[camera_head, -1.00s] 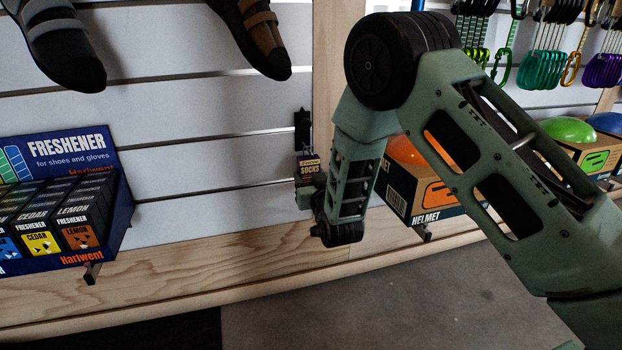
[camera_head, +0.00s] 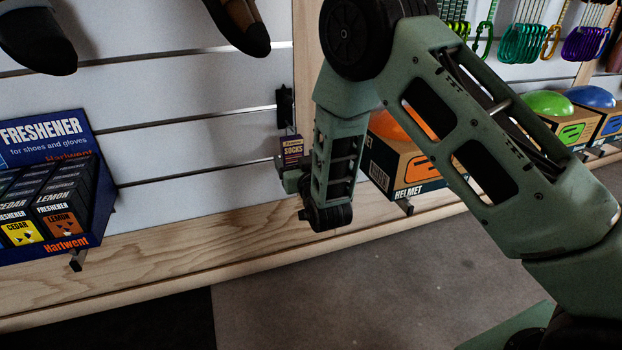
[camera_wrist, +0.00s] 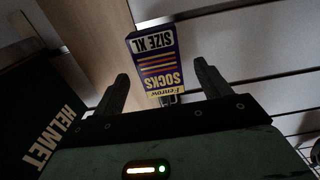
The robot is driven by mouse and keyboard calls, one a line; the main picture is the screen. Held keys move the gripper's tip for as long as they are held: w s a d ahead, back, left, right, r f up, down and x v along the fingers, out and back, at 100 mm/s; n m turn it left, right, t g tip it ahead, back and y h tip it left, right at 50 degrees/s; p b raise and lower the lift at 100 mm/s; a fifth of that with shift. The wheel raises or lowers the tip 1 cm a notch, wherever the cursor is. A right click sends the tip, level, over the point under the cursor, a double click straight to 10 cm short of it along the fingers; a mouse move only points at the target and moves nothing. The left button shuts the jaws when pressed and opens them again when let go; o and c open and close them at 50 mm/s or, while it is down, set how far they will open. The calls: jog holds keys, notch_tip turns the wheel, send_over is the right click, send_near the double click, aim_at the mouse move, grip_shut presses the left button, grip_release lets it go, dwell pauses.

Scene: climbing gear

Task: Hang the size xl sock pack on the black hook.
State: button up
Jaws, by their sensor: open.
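The size xl sock pack (camera_head: 291,149) is a small purple and yellow card pack, upright just below the black hook (camera_head: 285,106) on the slatwall. In the wrist view the pack (camera_wrist: 154,60) appears upside down, with "SIZE XL" and "SOCKS" readable. My gripper (camera_wrist: 163,77) is open, its two fingers apart on either side of the pack, with visible gaps between them and it. In the head view my wrist hides part of the area right of and below the pack. The contact between pack and hook is too small to make out.
A helmet box (camera_head: 405,165) stands close to the right of my wrist; it also shows dark in the wrist view (camera_wrist: 40,120). A blue freshener display (camera_head: 50,185) is at the left. The slatwall left of the hook is clear.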

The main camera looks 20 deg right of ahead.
jog(key=s+p, duration=0.4)
jog(key=s, duration=1.1)
jog(key=s+a+r+n+g+y+p, duration=0.1)
jog(key=s+a+r+g+y, duration=0.1)
jog(key=s+a+r+g, duration=0.25)
jog(key=s+a+r+n+g+y+p, duration=0.1)
jog(key=s+a+r+g+y+p, duration=0.1)
jog(key=s+a+g, duration=0.35)
jog(key=s+d+r+n+g+h+p, duration=0.25)
jog(key=s+r+g, duration=0.2)
jog(key=s, duration=0.45)
jog(key=s+d+r+n+g+h+p, duration=0.1)
jog(key=s+r+n+g, duration=0.25)
jog(key=s+r, duration=0.4)
notch_tip(320, 180, up, 35)
jog(key=s+p, duration=0.1)
jog(key=p, duration=3.5)
jog(key=shift+d+r, duration=0.1)
